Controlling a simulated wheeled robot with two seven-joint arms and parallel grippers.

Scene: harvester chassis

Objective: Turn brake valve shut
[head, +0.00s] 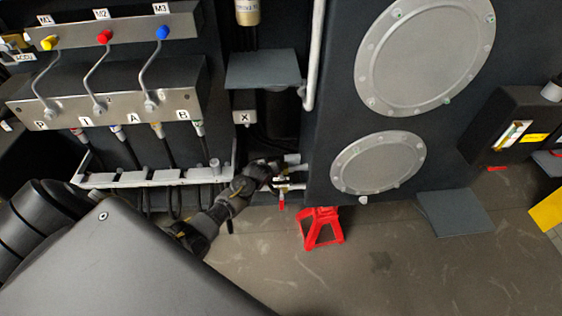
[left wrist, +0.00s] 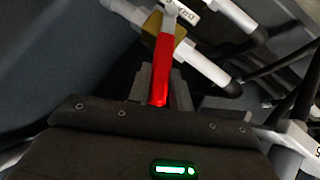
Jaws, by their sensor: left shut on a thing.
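The brake valve has a red lever handle (left wrist: 161,62), a brass body (left wrist: 172,35) and light pipe stubs with dark ends. In the left wrist view the handle runs from the body down between my fingers, at an angle to the pipe. My left gripper (left wrist: 158,88) is shut on the handle's lower part. In the head view my left gripper (head: 272,170) reaches the valve beside the dark panel's lower left edge, and the red handle (head: 281,203) shows below it. The gripper hides part of the valve there. My right gripper is not in view.
A manifold block (head: 130,112) with gauge lines and coloured M1, M2 and M3 caps stands at upper left. A white hose rail (head: 150,178) runs below it. A red jack stand (head: 321,228) is on the floor right of the valve. The dark panel (head: 330,130) stands close at right.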

